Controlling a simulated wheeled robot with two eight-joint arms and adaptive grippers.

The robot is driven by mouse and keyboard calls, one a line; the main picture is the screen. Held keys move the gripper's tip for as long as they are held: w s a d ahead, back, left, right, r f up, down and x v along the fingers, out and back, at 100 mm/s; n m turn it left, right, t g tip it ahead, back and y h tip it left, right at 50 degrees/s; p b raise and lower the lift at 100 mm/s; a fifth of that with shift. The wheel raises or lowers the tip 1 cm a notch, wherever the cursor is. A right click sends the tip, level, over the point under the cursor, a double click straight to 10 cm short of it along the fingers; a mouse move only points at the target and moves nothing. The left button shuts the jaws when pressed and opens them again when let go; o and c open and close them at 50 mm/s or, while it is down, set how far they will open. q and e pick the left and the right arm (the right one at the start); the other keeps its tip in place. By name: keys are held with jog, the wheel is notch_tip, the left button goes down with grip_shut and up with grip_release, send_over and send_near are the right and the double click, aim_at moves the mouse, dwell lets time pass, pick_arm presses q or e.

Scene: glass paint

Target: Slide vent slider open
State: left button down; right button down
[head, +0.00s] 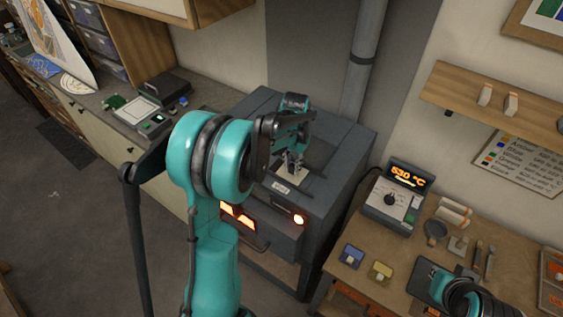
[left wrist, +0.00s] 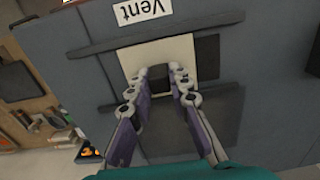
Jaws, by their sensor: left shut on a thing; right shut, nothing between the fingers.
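The vent slider is a cream plate (head: 301,184) on top of the dark grey kiln (head: 345,165). In the left wrist view the slider (left wrist: 178,52) sits between two dark rails, with a dark knob (left wrist: 157,76) on it. A dark patch (left wrist: 207,58) shows beside the plate's right edge there. A white "Vent" label (left wrist: 143,11) is beyond the upper rail. My left gripper (head: 293,168) is over the slider, its fingers (left wrist: 158,84) shut on the knob. My right arm shows at the lower right of the head view, but its gripper is out of sight.
The kiln's front glows orange. A grey flue pipe (head: 361,70) rises behind it. A wooden bench (head: 338,275) at right holds a controller (head: 393,200) reading 530 °C and small tools. A counter (head: 95,105) with other items is at left.

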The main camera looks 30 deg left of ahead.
aim_at(302, 177)
pick_arm(q)
jog(key=d, duration=0.3)
jog(key=shift+s+d, duration=0.15)
jog(key=shift+d, duration=0.25)
jog(key=shift+a, duration=0.2)
jog(key=shift+d, duration=0.1)
jog(key=c, duration=1.5)
grip_release()
jog(key=shift+c, duration=0.2)
jog(key=shift+o, duration=0.7)
jog(key=shift+d, duration=0.15)
